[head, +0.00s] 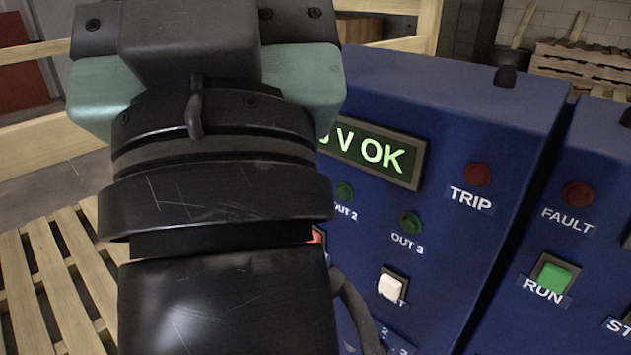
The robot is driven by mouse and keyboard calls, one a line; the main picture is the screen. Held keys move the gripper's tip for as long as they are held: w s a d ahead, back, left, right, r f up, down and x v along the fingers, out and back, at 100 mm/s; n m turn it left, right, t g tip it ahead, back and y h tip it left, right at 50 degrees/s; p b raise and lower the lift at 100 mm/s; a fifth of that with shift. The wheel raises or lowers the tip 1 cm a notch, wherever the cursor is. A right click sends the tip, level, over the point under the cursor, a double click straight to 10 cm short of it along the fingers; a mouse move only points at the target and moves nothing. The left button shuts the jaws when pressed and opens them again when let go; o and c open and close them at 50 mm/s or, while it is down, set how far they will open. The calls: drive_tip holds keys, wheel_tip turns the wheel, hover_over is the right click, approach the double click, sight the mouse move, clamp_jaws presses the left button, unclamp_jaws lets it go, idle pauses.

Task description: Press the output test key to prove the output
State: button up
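A dark blue panel (455,115) stands right of my arm. A white square key (391,288) sits low on it in a dark frame. Its label is mostly covered, with only a final "T" readable, so I cannot tell whether it is the output test key. A reddish part (318,236) just shows at my arm's edge. The green display (383,155) reads "V OK", its left part hidden. My arm and wrist fill the left and centre, covering the panel's left side. My gripper's fingertips cannot be made out, and no contact with the white key shows.
Dim green lamps OUT 2 (344,191) and OUT 3 (411,222) and a dark red TRIP lamp (477,174) are on the panel. A second blue panel at right has a FAULT lamp (577,194) and a green RUN key (554,275). Wooden slats (60,280) lie left.

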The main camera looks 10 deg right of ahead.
clamp_jaws()
idle(1.3)
